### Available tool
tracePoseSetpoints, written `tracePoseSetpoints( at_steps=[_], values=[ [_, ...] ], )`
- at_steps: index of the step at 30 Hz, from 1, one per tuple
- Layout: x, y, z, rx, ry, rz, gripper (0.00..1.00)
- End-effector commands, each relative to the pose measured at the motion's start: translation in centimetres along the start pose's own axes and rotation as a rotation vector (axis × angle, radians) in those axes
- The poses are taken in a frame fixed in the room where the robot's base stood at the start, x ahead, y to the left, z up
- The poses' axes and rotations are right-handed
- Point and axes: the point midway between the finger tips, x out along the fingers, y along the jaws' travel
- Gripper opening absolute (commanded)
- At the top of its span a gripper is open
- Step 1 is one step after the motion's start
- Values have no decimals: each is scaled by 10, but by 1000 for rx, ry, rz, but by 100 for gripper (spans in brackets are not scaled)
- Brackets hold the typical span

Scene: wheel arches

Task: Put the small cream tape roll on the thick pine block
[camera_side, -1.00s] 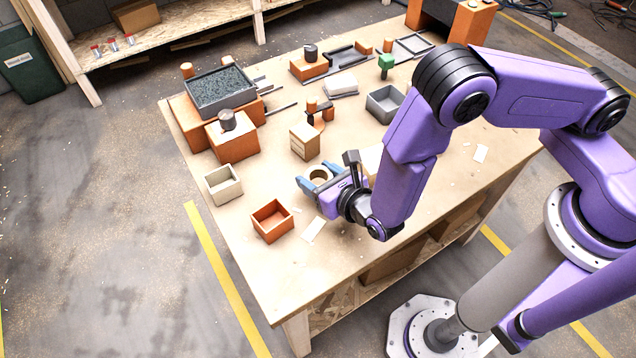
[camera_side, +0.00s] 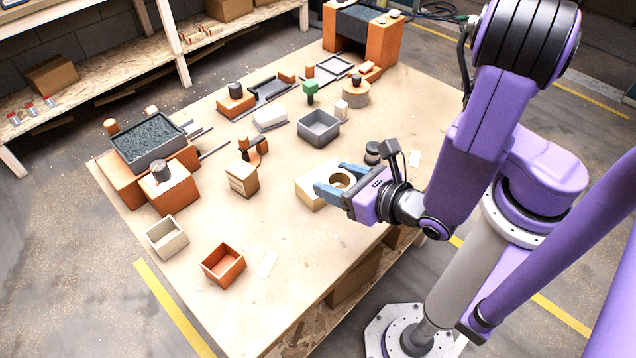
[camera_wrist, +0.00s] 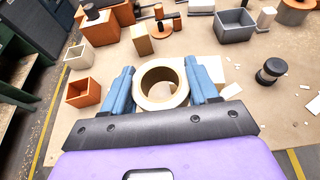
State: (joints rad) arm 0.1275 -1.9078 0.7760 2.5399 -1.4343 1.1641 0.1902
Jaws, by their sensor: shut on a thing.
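The small cream tape roll (camera_side: 352,181) is between the blue fingers of my gripper (camera_side: 331,179). In the wrist view the roll (camera_wrist: 160,104) sits with its hole facing the camera, and my gripper (camera_wrist: 159,70) has a finger against each side. The thick pine block (camera_side: 308,194) is a pale, flat-topped block on the table, partly hidden behind my gripper. In the wrist view a pale part of the block (camera_wrist: 215,68) shows behind the roll and right finger. The roll appears over or close by the block; I cannot tell whether they touch.
A small drawered wooden block (camera_side: 242,179) stands left of the pine block. An orange box (camera_side: 223,265) and a cream box (camera_side: 167,238) are further left. A grey bin (camera_side: 318,128) is behind, and a dark spool (camera_side: 373,153) is close behind my gripper. The front table is mostly clear.

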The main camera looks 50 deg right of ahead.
Motion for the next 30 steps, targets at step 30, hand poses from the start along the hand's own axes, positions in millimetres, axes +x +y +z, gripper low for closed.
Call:
tracePoseSetpoints(
  at_steps=[30],
  values=[
    [-4,-92,23,142,13,-371,29]
  ],
)
